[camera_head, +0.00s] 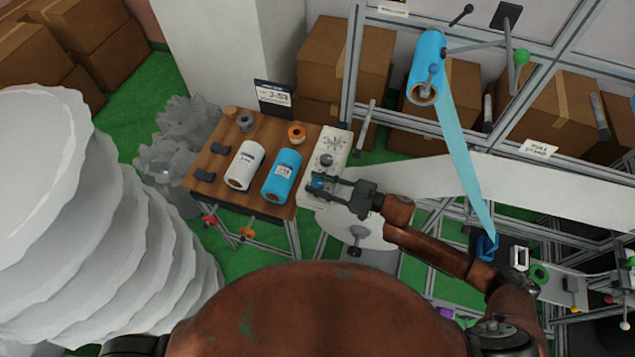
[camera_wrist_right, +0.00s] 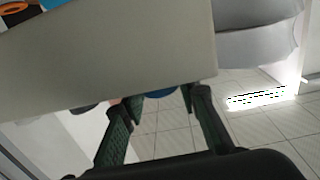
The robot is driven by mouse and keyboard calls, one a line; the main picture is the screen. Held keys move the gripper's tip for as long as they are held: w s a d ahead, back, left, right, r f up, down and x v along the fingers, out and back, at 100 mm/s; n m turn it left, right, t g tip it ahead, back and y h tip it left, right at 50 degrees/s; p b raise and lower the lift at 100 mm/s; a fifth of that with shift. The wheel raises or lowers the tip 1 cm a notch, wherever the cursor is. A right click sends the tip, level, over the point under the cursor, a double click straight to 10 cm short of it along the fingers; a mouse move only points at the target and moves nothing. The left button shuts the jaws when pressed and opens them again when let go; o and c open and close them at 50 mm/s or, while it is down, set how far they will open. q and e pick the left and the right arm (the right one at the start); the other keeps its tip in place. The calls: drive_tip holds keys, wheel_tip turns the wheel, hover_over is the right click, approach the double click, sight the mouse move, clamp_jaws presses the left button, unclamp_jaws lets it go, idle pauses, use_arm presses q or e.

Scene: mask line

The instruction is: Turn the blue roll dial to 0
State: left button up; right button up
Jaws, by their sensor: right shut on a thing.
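The blue roll dial (camera_head: 317,184) sits on the lower part of a pale upright panel (camera_head: 335,143) in the head view. My right gripper (camera_head: 322,187) reaches it from the right, with its fingers on either side of the dial and shut on it. In the right wrist view, a bit of the blue dial (camera_wrist_right: 161,94) shows between the two green-padded fingers (camera_wrist_right: 160,108), mostly hidden behind the panel edge. Dial markings are too small to read. A grey dial (camera_head: 326,160) is just above. My left gripper is not in view.
Left of the panel, a wooden table (camera_head: 222,160) holds a white roll (camera_head: 244,165) and a blue roll (camera_head: 282,175). A larger blue roll (camera_head: 428,60) hangs on the frame, its film running down right. A grey knob (camera_head: 357,233) is below the gripper.

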drive_tip(key=shift+f+n+g, duration=0.1)
drive_tip(key=shift+n+g, duration=0.2)
drive_tip(key=shift+g, duration=0.2)
drive_tip(key=o, duration=1.2)
drive_tip(key=v, duration=1.2)
